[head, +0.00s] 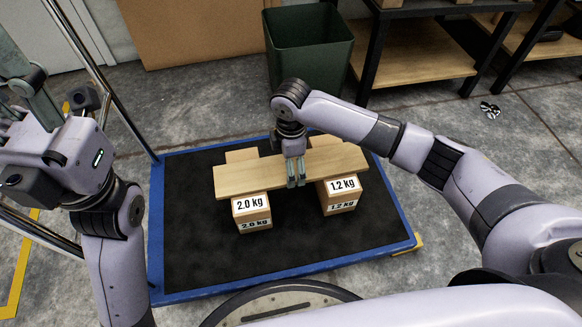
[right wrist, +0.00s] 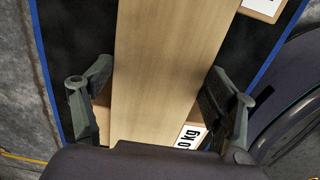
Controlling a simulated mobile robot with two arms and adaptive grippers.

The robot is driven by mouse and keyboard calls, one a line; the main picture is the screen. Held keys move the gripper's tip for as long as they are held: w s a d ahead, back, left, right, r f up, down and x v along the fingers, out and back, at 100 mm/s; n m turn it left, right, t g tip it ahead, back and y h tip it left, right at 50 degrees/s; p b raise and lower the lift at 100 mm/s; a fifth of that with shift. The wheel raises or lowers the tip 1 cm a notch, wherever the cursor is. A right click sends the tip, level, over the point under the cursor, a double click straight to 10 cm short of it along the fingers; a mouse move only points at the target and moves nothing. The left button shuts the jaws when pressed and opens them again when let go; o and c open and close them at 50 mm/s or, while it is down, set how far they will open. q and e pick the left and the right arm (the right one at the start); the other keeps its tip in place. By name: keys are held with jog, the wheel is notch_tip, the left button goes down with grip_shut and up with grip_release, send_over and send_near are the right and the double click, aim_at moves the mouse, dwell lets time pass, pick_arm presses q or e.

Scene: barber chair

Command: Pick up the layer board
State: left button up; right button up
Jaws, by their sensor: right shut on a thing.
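The layer board (head: 245,178) is a long, light wooden plank lying across boxes on a black platform. In the right wrist view the board (right wrist: 160,70) runs between my fingers. My right gripper (head: 296,180) reaches down over the middle of the board and is shut on it, with the fingers at its two long edges. The wrist view shows the gripper (right wrist: 160,112) around the board. My left gripper (head: 38,100) is raised at the far left, away from the board; its fingers are not clear enough to judge.
Boxes marked 2.0 kg (head: 251,205) and 1.2 kg (head: 341,188) sit under the board. The black platform (head: 200,265) has a blue rim and a metal rail (head: 112,100) at left. A green bin (head: 308,45) and a wooden shelf (head: 425,52) stand behind. The platform's front is clear.

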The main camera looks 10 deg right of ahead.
jog(key=c, duration=0.7)
